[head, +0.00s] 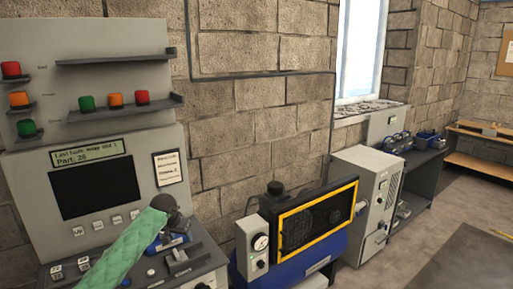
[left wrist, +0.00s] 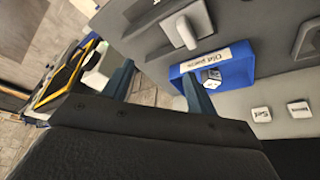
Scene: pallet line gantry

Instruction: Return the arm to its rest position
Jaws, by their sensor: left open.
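My left arm in a green sleeve reaches up from the bottom of the head view. Its dark gripper (head: 177,222) is over the lower desk of the grey control panel (head: 100,45). In the left wrist view the two blue-grey fingers (left wrist: 158,75) stand apart, with nothing seen held between them. A blue tray (left wrist: 240,72) with a white label lies just past the right finger. A small pale block (left wrist: 211,76) shows inside the tray. The blue tray also shows partly behind the gripper in the head view (head: 160,246). My right gripper is not in view.
The panel has shelves (head: 120,58) with red, orange and green knob-like pieces, a dark screen (head: 100,184) and several buttons. A yellow-framed compressor (head: 318,222) stands to the right. Beyond it are a grey cabinet (head: 372,190) and a dark bench (head: 425,165). Open floor lies at the far right.

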